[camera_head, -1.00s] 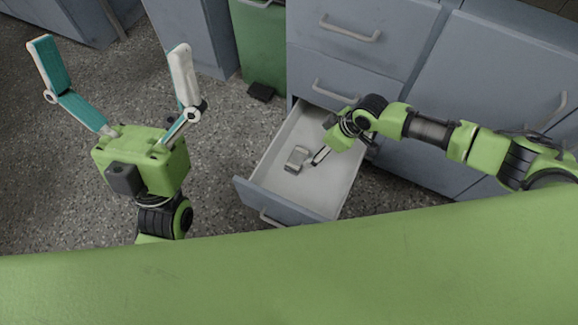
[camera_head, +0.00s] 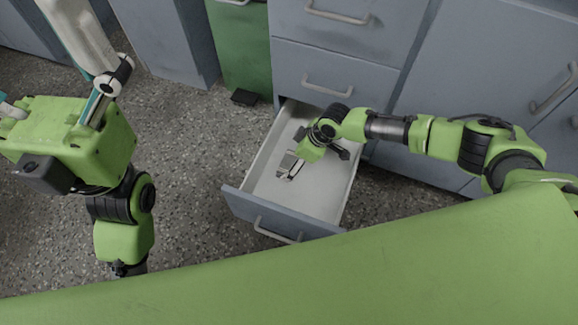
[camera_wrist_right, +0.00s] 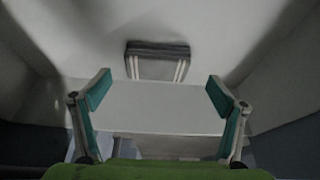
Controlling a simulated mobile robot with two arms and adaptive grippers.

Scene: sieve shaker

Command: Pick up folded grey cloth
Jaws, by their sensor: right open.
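The folded grey cloth (camera_head: 286,162) lies on the white floor of an open drawer (camera_head: 310,198). In the right wrist view, the cloth (camera_wrist_right: 157,64) is a small dark grey block with pale stripes, ahead of the fingertips and centred between them. My right gripper (camera_wrist_right: 158,88) is open and empty. In the head view, my right gripper (camera_head: 296,170) reaches down into the drawer beside the cloth and partly covers it. I cannot tell the exact height above the floor. My left gripper (camera_head: 45,70) is at the upper left, fingers spread and partly cut off by the frame.
A wide green surface (camera_head: 330,275) fills the foreground. Speckled floor (camera_head: 190,200) is free left of the drawer.

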